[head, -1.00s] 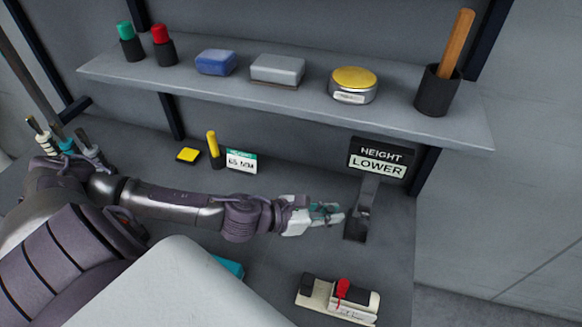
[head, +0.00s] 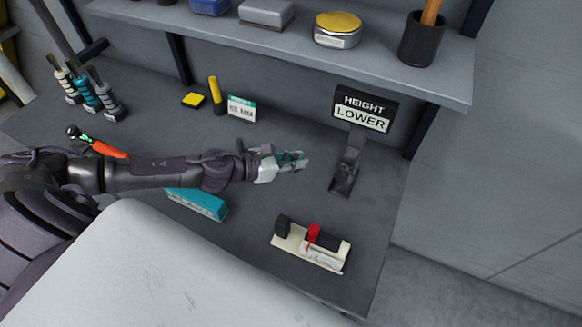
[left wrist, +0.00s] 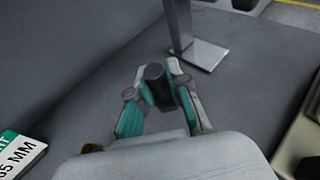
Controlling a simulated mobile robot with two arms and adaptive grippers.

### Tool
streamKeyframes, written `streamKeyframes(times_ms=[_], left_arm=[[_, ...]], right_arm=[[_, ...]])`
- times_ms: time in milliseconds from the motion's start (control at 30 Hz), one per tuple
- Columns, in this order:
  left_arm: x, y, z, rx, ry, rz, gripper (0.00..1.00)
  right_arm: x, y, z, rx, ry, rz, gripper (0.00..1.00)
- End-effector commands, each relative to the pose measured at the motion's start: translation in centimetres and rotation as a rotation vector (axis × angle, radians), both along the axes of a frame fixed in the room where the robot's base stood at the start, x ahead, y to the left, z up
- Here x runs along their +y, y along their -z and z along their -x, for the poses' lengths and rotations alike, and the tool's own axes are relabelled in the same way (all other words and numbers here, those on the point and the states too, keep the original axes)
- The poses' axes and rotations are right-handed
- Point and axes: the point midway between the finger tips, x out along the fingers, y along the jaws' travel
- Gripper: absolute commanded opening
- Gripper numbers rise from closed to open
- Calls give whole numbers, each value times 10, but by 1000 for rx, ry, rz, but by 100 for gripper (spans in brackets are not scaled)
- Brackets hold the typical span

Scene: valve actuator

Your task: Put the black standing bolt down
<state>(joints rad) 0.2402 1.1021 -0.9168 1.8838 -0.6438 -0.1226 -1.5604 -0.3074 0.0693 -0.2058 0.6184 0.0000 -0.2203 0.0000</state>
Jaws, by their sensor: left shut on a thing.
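My left gripper (head: 298,160) is over the dark worktop, to the left of the sign stand's foot. In the left wrist view its teal-padded fingers (left wrist: 158,92) are shut around a short black cylinder, the black bolt (left wrist: 155,73). The bolt's top points up between the fingertips. Its lower end is hidden, so I cannot tell whether it touches the worktop. In the head view the fingers hide most of the bolt. My right gripper is not in view.
The HEIGHT LOWER sign (head: 362,111) stands right of the gripper. A cream block (head: 306,250) with black and red parts lies nearer, and a teal box (head: 197,204) sits beside my arm. A yellow marker (head: 216,95) and label card (head: 241,109) stand behind. A shelf (head: 400,75) overhangs the back.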

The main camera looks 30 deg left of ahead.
Motion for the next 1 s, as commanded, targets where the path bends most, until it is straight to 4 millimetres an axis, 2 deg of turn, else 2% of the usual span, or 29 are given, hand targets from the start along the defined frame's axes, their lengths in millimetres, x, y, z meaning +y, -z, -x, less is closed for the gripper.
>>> streamKeyframes(times_ms=[33,200,500,933,967,1000], left_arm=[[7,7,-5,1,-3,0,0],[18,15,-14,-1,0,-1,0],[18,51,-14,1,0,3,0],[19,59,-14,-1,1,0,0],[19,58,-14,-1,1,0,20],[19,57,-14,-1,1,0,27]], right_arm=[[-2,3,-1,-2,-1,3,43],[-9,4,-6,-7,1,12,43],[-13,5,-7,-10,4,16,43],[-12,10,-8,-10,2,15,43],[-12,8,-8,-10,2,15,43],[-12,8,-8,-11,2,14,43]])
